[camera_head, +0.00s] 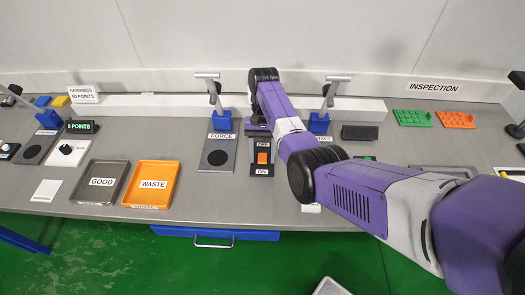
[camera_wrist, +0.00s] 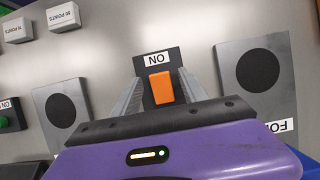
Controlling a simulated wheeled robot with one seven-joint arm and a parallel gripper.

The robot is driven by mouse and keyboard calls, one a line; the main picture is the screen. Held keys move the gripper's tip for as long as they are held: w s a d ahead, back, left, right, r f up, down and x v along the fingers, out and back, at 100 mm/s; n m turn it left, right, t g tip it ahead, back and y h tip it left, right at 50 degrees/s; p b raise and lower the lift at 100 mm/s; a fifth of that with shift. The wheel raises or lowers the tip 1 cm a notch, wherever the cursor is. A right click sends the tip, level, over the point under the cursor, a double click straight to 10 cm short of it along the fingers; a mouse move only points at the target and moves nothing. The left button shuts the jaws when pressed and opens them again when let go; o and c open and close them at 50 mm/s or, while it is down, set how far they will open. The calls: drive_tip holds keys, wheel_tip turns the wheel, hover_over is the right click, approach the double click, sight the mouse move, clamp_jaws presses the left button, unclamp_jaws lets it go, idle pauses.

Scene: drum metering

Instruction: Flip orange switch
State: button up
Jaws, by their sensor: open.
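The orange switch (camera_head: 263,157) sits on a dark plate with an OFF label above it and an ON label (camera_head: 262,172) below it, in the middle of the bench in the head view. In the wrist view the orange switch (camera_wrist: 161,88) shows close up, with the ON label upside down beyond it. My gripper (camera_wrist: 163,84) is open, with one grey finger on each side of the switch. I cannot tell whether the fingers touch the plate. In the head view my arm's end is just above the switch plate and the fingers are hard to make out.
A grey FORCE plate (camera_head: 217,162) with a blue-based stand is left of the switch. A GOOD tray (camera_head: 101,183) and an orange WASTE tray (camera_head: 152,184) lie farther left. Green (camera_head: 412,118) and orange boards lie at the right. My arm hides part of the bench right of the switch.

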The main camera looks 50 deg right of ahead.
sight(262, 155)
drive_tip(key=shift+p+v, duration=0.5)
drive_tip(key=shift+v, duration=0.95)
drive_tip(key=shift+w+d+r, duration=0.25)
drive_tip(key=shift+w+r, duration=0.1)
drive_tip(key=shift+r, duration=0.25)
drive_tip(key=shift+d+r, duration=0.1)
drive_tip(key=shift+r, duration=0.2)
drive_tip(key=shift+s+r, duration=0.1)
drive_tip(key=shift+r, duration=0.05)
drive_tip(key=shift+v, duration=1.3)
